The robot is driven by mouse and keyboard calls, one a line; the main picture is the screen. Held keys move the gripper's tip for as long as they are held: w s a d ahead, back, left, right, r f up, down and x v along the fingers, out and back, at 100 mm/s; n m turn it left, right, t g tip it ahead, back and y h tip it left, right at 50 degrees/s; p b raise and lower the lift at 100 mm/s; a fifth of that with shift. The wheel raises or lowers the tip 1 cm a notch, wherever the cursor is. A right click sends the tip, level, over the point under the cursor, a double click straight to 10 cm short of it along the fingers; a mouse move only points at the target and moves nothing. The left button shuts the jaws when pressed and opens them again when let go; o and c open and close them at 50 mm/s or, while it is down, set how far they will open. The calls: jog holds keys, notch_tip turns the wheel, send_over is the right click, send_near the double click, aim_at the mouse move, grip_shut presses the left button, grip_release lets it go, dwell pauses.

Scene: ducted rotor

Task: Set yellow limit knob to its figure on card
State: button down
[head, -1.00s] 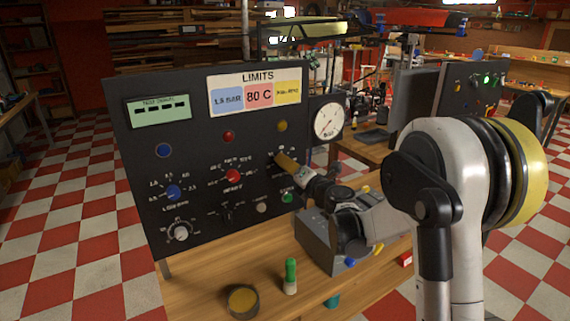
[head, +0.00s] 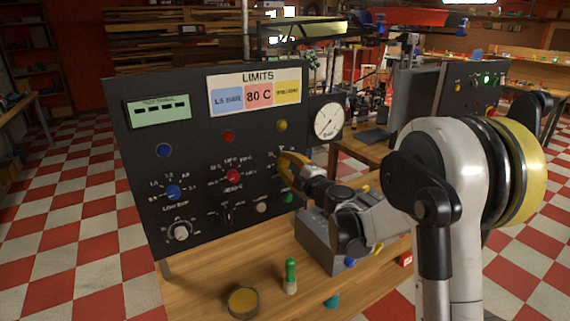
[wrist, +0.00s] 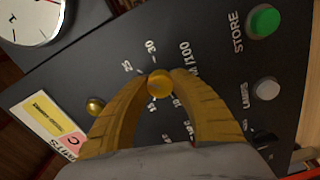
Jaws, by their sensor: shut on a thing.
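The yellow limit knob (wrist: 160,84) sits between the fingertips of my yellow gripper (wrist: 161,88) in the wrist view, and the fingers are shut on it. Scale marks surround the knob, partly covered by the fingers. In the head view my gripper (head: 283,160) is at the right part of the black panel (head: 205,130) and hides the knob. The limits card (head: 256,75) is at the panel's top, with blue, pink and yellow fields. The pink one reads 80 C; the yellow field's figure (head: 288,93) is too small to read surely.
The blue knob (head: 173,192) and red knob (head: 233,175) are to the left. The green STORE button (wrist: 263,20) and a pale button (wrist: 265,89) are close to my fingers. A gauge (head: 328,121) stands at the panel's right. A green-topped peg (head: 291,275) stands on the bench.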

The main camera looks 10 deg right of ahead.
jog(key=m, duration=0.5)
jog(key=shift+m, duration=0.3)
jog(key=m, duration=0.4)
jog(key=shift+m, duration=0.4)
jog(key=c, duration=1.1)
grip_release()
jog(key=shift+o, duration=0.2)
jog(key=v, duration=1.2)
